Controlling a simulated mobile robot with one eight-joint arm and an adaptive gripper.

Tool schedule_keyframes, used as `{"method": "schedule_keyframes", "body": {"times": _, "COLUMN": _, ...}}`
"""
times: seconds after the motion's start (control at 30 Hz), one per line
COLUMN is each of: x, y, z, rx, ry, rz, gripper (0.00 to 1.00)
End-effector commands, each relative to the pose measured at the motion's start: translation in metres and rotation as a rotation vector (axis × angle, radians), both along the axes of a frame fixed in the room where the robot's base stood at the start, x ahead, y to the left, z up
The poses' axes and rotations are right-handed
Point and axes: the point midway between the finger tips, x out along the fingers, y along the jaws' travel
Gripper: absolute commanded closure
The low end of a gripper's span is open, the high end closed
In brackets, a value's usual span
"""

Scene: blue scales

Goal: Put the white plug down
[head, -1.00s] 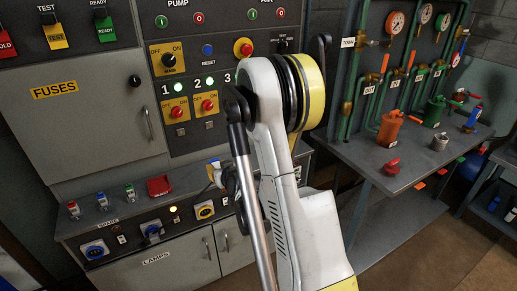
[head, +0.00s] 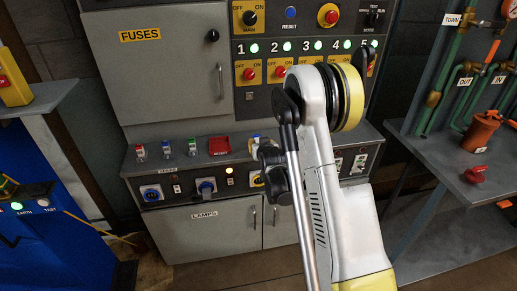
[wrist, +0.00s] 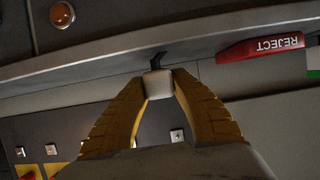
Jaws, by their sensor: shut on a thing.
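In the wrist view my gripper (wrist: 158,88) has its two yellow fingers closed on the white plug (wrist: 158,85). The plug shows as a small pale block between the fingertips, with a dark bent piece at its far end, close to the edge of the grey ledge. I cannot tell whether it touches the ledge. In the head view my own arm hides the fingers and most of what they hold. A small blue and white thing (head: 256,138) shows beside my dark wrist there; I cannot tell what it is.
The ledge (head: 133,165) carries several coloured fuses (head: 166,149) and a red REJECT tray (head: 219,146), also seen in the wrist view (wrist: 260,47). A grey bench (head: 440,190) stands right, a blue one (head: 35,240) left.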

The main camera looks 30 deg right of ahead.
Motion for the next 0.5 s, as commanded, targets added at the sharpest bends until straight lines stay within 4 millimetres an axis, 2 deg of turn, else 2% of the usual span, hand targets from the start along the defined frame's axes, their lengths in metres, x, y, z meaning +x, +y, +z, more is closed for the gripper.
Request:
{"method": "schedule_keyframes", "body": {"times": 0.03, "x": 0.0002, "y": -0.0003, "z": -0.0125, "rx": 0.0, "ry": 0.0, "rz": 0.0, "gripper": 1.0}}
{"method": "schedule_keyframes", "body": {"times": 0.07, "x": 0.0, "y": -0.0002, "z": -0.0147, "rx": 0.0, "ry": 0.0, "rz": 0.0, "gripper": 1.0}}
{"method": "schedule_keyframes", "body": {"times": 0.43, "x": -0.0003, "y": -0.0002, "z": -0.0165, "rx": 0.0, "ry": 0.0, "rz": 0.0, "gripper": 1.0}}
{"method": "schedule_keyframes", "body": {"times": 0.47, "x": -0.0003, "y": -0.0002, "z": -0.0165, "rx": 0.0, "ry": 0.0, "rz": 0.0, "gripper": 0.66}}
{"method": "schedule_keyframes", "body": {"times": 0.5, "x": -0.0004, "y": -0.0002, "z": -0.0164, "rx": 0.0, "ry": 0.0, "rz": 0.0, "gripper": 0.54}}
